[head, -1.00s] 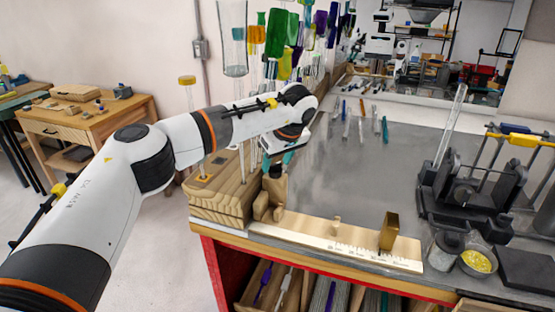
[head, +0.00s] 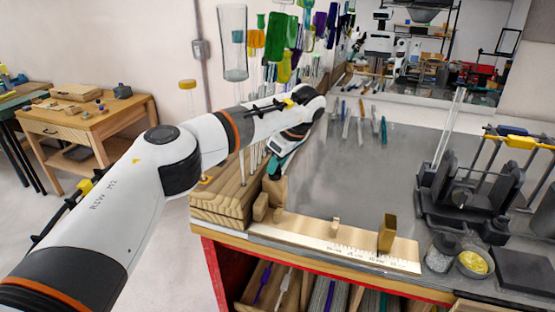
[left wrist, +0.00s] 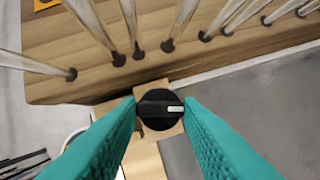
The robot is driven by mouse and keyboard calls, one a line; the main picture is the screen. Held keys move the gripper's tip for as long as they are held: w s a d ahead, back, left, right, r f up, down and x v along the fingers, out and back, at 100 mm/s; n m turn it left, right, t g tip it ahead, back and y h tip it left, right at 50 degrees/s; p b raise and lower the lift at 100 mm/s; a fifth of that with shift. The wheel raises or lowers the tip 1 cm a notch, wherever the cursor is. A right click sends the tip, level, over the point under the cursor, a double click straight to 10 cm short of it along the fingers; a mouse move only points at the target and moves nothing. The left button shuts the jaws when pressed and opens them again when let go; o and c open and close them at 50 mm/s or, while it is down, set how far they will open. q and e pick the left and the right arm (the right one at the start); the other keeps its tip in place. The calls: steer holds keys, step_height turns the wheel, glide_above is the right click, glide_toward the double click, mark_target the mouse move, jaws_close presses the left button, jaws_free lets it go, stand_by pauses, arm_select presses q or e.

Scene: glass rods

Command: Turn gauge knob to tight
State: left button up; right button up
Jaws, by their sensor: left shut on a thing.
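The gauge knob (left wrist: 158,109) is round and black with a white pointer mark, on a pale wooden block. In the left wrist view it sits between the teal fingertips of my left gripper (left wrist: 160,103), which is shut on it. The white mark points to the picture's right, toward the right finger. In the head view my left gripper (head: 277,168) points down at the block at the left end of the wooden gauge (head: 330,244). The fingers largely hide the knob there. Any tight or loose label cannot be read. My right gripper is not in view.
A wooden rack (head: 222,205) with upright glass rods stands close left of the gauge. A black fixture (head: 470,190) is at right. The grey bench top (head: 350,180) is mostly clear.

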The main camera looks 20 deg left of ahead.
arm_select(q)
steer(key=shift+w+r+n+g+p, duration=0.15)
steer(key=shift+n+g+p, duration=0.55)
steer(key=shift+n, duration=0.9)
steer(key=o, duration=1)
steer(key=shift+c, duration=0.2)
steer(key=p+v, duration=0.8)
steer(key=v, duration=0.3)
steer(key=shift+d+r+p, duration=0.3)
steer(key=shift+d+p, duration=0.05)
steer(key=shift+f, duration=0.1)
